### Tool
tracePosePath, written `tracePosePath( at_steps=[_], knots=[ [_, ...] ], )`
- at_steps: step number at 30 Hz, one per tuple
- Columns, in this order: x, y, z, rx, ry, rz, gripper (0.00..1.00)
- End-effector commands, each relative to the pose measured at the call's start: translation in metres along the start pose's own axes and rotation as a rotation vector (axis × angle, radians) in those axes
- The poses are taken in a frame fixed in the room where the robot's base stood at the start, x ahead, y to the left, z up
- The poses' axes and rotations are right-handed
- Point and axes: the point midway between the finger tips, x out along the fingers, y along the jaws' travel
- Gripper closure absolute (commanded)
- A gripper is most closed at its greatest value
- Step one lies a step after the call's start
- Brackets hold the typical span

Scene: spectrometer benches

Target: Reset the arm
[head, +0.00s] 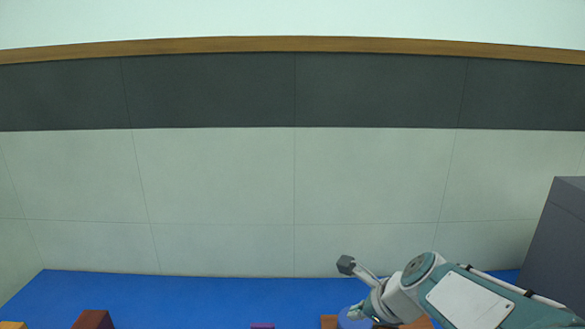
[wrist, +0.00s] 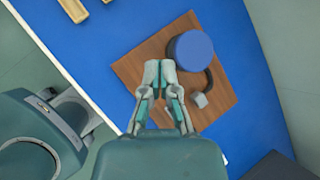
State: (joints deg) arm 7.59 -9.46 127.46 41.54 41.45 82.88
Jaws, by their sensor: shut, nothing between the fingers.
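My gripper (wrist: 160,72) is in the middle of the wrist view, its two pale fingertips together with nothing between them. It is over a brown wooden board (wrist: 133,66) on a blue surface. A blue round thing (wrist: 191,50) stands on the board just right of the fingertips. In the head view my arm reaches in from the lower right, and its end partly covers the board (head: 329,321) and the blue round thing (head: 352,320). How high the fingertips are above the board I cannot tell.
A dark curved piece with a small grey block (wrist: 200,100) is beside the blue round thing. Tan pieces (wrist: 72,10) lie at the upper left. A brown block (head: 93,320) and a purple thing (head: 262,326) show at the bottom edge. A grey cabinet (head: 552,240) stands at right.

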Motion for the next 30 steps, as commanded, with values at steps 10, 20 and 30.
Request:
tracePosePath(
  at_steps=[10, 20, 30],
  knots=[
    [-0.048, 0.058, -0.013, -0.856, 0.126, 0.043, 1.00],
    [-0.087, 0.100, -0.043, -1.637, 0.277, 0.153, 1.00],
    [-0.109, 0.120, -0.067, -2.106, 0.384, 0.282, 1.00]
  ],
)
